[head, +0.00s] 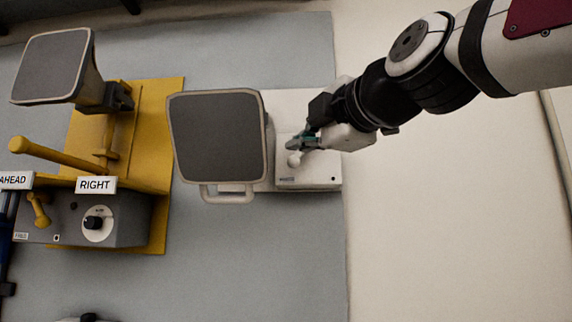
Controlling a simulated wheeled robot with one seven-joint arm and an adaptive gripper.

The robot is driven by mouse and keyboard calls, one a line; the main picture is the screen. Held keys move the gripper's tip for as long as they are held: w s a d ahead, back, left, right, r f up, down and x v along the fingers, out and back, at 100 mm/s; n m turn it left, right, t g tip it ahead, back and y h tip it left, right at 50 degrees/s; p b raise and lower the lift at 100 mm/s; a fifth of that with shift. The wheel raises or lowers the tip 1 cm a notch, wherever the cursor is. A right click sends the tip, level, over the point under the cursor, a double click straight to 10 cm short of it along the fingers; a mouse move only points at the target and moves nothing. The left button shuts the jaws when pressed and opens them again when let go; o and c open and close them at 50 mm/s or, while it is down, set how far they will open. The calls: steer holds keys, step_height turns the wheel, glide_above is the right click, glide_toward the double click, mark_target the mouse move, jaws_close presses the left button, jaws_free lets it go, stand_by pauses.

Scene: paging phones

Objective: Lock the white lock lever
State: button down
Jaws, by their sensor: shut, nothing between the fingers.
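A white paging phone station (328,177) is mounted on the grey wall panel right of centre. A small white rounded knob (294,160) shows on its front face, just below my gripper; it looks like the end of the white lock lever, but the rest of it is hidden. My gripper (299,146) is shut with nothing between its fingers. Its fingertips are at the white station, close above the knob; I cannot tell whether they touch it.
A dark-faced, light-rimmed horn (218,137) stands out left of my gripper, with a white loop handle (228,194) below it. Further left is a yellow station (165,120) with a second horn (52,67), a yellow lever (60,158) and a "RIGHT" label (96,185). The pale wall (450,220) at right is clear.

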mark_target(293, 167)
steer(key=shift+w, duration=0.1)
steer(key=p+x, duration=0.2)
steer(key=x, duration=0.8)
steer(key=shift+f, duration=0.1)
steer(key=shift+d+f+n+b, duration=0.15)
steer(key=shift+n+b, duration=0.15)
steer(key=shift+d+f+n+g+h+b, duration=0.3)
steer(key=shift+n+g+b, duration=0.1)
steer(key=shift+n+b, duration=0.1)
steer(key=shift+d+f+n+g+h+b, duration=0.65)
steer(key=shift+d+n+b, duration=0.35)
steer(key=shift+n, duration=0.2)
steer(key=shift+s+d+f+n+g+h+p, duration=0.15)
steer(key=shift+d+n+g+h+p, duration=0.1)
steer(key=shift+d+n+h+p, duration=0.35)
steer(key=shift+d+f+n+g+h+p, duration=0.2)
steer(key=shift+d+n+h+p, duration=0.25)
steer(key=shift+d+n, duration=0.35)
steer(key=shift+s+d+f+n+g+h+p, duration=0.1)
steer(key=shift+d+n+g+h+p, duration=0.2)
steer(key=shift+d+n+h+p, duration=0.3)
